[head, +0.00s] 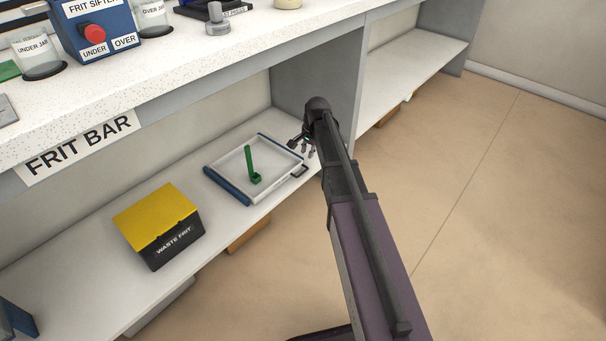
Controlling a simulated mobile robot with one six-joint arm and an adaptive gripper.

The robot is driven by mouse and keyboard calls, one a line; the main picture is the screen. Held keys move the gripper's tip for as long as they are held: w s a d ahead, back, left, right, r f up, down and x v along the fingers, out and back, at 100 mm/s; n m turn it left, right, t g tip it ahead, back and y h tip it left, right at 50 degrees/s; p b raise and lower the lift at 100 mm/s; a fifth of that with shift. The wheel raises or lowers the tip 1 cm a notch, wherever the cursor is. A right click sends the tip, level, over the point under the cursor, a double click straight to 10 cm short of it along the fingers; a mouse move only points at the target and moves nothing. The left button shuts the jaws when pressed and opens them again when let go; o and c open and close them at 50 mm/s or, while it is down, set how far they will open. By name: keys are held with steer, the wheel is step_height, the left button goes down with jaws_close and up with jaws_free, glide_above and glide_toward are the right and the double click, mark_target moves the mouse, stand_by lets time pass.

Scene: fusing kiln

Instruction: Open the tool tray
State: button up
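The tool tray (233,168) is a shallow, pale tray with dark blue edging, on the lower shelf under the frit bar counter. Its inside is in view from above. A dark handle (299,172) is on the tray's right side. My gripper (304,147) is at the tray's far right corner, above or beside it; I cannot tell if it touches. My wrist partly hides the gripper, and the finger gap is too small to read.
A yellow-lidded waste frit box (160,226) stands left of the tray on the shelf (85,265). The speckled counter (175,62) overhangs behind, with a blue frit sifter (95,30) and jars. A grey divider panel (325,80) is close behind my wrist. Floor to the right is clear.

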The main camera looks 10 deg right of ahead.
mark_target(303, 173)
steer(key=shift+w+a+f+b, duration=0.2)
steer(key=shift+w+f+b, duration=0.05)
steer(key=shift+f+b, duration=1.45)
steer(key=shift+w+a+f+b, duration=0.2)
steer(key=shift+w+f+b, duration=0.1)
steer(key=shift+f+b, duration=1.35)
steer(key=shift+w+a+f+b, duration=0.2)
steer(key=shift+w+f+b, duration=0.05)
steer(key=shift+f+b, duration=1.45)
steer(key=shift+f, duration=0.15)
jaws_close()
